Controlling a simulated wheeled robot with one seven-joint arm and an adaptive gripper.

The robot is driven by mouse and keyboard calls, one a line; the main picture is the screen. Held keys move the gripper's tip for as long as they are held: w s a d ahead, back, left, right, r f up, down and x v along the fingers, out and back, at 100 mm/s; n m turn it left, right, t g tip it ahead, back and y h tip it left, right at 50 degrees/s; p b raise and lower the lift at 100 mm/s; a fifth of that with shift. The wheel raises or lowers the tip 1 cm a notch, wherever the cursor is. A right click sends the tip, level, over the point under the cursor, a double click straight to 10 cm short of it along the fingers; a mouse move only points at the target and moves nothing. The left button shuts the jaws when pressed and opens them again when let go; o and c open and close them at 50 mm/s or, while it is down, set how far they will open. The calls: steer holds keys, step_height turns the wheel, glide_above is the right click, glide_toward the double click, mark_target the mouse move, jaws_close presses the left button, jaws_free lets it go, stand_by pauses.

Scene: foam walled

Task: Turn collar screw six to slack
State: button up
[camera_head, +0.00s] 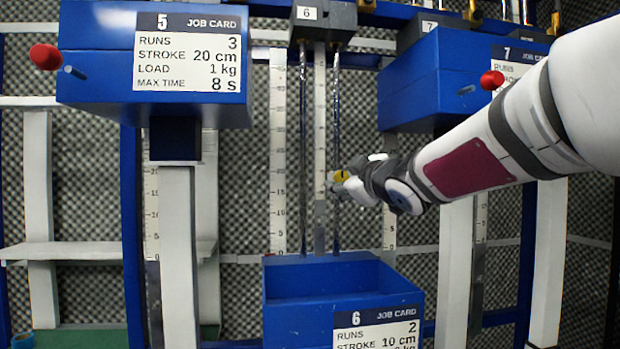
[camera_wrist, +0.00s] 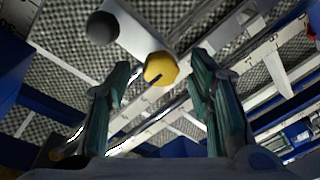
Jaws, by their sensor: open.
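The collar itself is mostly hidden there by the gripper.
Station six's blue carriage (camera_head: 335,277) sits low on the rods, its job card reading runs 2, stroke 10 cm. A dark ball (camera_wrist: 102,27) shows near the screw.

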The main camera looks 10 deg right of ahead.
steer(key=shift+w, duration=0.35)
jaws_close()
